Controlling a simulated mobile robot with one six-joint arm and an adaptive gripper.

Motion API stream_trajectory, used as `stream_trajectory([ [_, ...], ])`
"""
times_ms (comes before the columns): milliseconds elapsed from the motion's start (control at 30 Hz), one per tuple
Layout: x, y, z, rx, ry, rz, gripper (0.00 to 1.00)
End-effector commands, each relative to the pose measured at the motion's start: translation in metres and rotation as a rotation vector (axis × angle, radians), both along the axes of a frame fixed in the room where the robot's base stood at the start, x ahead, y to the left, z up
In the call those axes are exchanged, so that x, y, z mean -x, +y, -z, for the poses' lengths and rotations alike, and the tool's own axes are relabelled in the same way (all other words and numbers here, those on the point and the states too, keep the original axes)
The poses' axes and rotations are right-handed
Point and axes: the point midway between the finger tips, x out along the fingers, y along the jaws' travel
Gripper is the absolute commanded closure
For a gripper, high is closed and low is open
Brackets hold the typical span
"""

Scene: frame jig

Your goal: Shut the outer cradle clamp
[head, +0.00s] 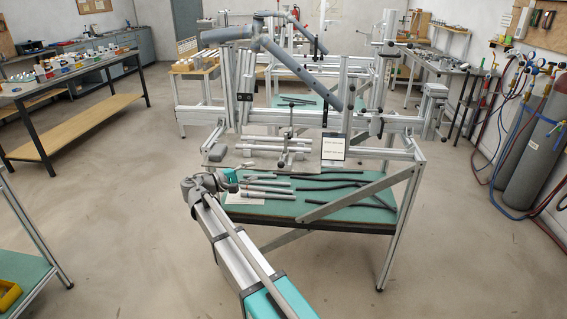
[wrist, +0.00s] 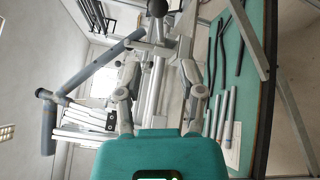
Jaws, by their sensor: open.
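A grey-blue tube frame (head: 290,62) is held on the aluminium jig (head: 345,122). It also shows at the left of the wrist view (wrist: 95,70). A metal clamp with an upright lever and dark knob (head: 289,148) stands at the jig's front, above the lower shelf. I cannot tell for sure which fitting is the outer cradle clamp. My gripper (head: 229,178) is at the jig's front left, left of the lever clamp and apart from it. Its fingers (wrist: 163,55) are spread and empty.
The green lower shelf (head: 345,212) holds dark bent tubes (head: 335,184) and metal tubes (head: 268,189). A small sign (head: 333,147) stands right of the lever clamp. A workbench (head: 70,68) is at the left, gas cylinders (head: 535,150) at the right. The floor around the jig is clear.

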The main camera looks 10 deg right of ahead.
Motion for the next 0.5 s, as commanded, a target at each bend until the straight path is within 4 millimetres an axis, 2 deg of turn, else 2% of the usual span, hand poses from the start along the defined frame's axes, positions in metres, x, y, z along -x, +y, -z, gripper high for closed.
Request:
stream_trajectory([
  [500,-0.025,-0.072,0.000,0.000,0.000,0.002,0.50],
])
